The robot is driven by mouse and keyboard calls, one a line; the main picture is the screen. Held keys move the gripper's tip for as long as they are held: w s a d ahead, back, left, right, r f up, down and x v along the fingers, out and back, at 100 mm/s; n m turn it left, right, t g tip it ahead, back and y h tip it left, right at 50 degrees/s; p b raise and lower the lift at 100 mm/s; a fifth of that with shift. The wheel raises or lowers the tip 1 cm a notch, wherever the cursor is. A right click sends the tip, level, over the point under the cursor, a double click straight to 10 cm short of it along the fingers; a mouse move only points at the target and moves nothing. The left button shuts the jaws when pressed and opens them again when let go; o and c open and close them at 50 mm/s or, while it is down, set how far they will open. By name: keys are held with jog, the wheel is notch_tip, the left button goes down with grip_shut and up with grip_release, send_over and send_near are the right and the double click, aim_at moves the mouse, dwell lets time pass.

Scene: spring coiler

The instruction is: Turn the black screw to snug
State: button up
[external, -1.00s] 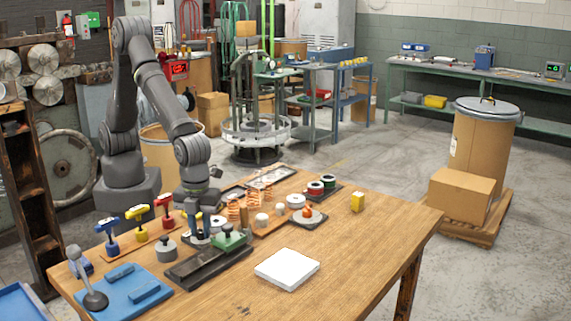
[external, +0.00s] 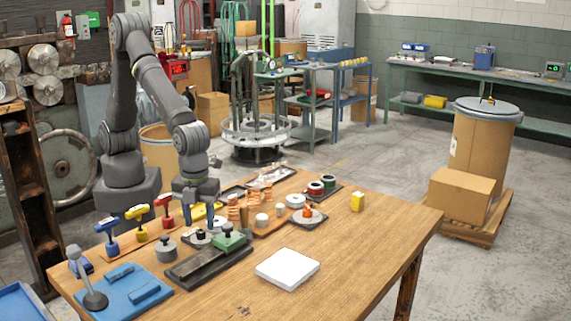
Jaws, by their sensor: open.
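A small black screw head (external: 201,234) shows on a pale round piece just left of the green block. A green block (external: 229,243) with a black knob (external: 227,229) on top sits on a dark rail-like fixture (external: 195,267). A grey round piece with a black knob (external: 166,245) stands to the left. Which of these black tops is the task's screw I cannot tell for certain. My gripper (external: 199,207) points down above the pale round piece, apart from it. It is open, and I see nothing held. Details between the fingers are too small to read.
Blue, yellow and red-handled tools (external: 140,224) stand to the left. A blue tray (external: 122,290) is at the front left. Orange springs (external: 242,210) and spools are to the right of my gripper. A white pad (external: 287,267) lies in front; the table's right side is mostly clear.

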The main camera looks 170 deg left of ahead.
aim_at(201, 234)
notch_tip(201, 234, up, 15)
jog(key=shift+f, duration=0.2)
dwell(0.5)
notch_tip(201, 234, down, 17)
jog(key=shift+f, duration=0.2)
dwell(0.4)
jog(key=shift+r, duration=0.1)
